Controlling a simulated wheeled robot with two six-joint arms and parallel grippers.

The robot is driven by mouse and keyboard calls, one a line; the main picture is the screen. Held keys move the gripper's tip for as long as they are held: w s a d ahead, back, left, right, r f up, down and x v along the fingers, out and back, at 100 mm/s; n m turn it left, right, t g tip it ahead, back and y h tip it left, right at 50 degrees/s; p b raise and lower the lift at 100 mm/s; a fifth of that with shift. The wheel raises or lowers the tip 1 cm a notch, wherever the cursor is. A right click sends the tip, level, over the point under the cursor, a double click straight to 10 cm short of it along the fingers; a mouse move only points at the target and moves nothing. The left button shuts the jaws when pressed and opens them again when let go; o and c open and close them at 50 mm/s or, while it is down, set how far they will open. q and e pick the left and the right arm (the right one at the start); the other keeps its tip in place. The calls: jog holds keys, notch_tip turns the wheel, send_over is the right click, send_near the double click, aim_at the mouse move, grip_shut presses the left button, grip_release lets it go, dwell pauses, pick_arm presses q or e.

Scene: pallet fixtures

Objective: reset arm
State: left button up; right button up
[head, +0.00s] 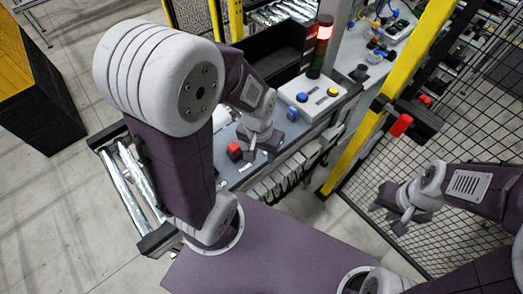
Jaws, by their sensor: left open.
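My left arm rises large in the middle of the head view and bends over toward the workbench. Its gripper (262,147) points down above the bench's grey top (243,172), open, with nothing seen between its fingers. A red block or button (234,151) is just left of it. I cannot tell whether the fingers touch the bench. My right arm comes in from the right edge. Its gripper (402,214) hangs in front of the black mesh fence, apart from the bench. It is small and seen at an angle, so its jaw opening is unclear.
A white control box (312,97) with blue and yellow buttons stands behind the left gripper, beside a red-lit signal tower (321,45). A yellow post (388,95) and mesh fence (450,130) stand on the right. A roller conveyor (135,180) lies at left. Floor is open at far left.

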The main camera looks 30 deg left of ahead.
pick_arm(q)
notch_tip(320, 180, down, 10)
jog(key=b, duration=0.9)
jog(key=shift+s+b, duration=0.2)
jog(key=shift+b, duration=0.15)
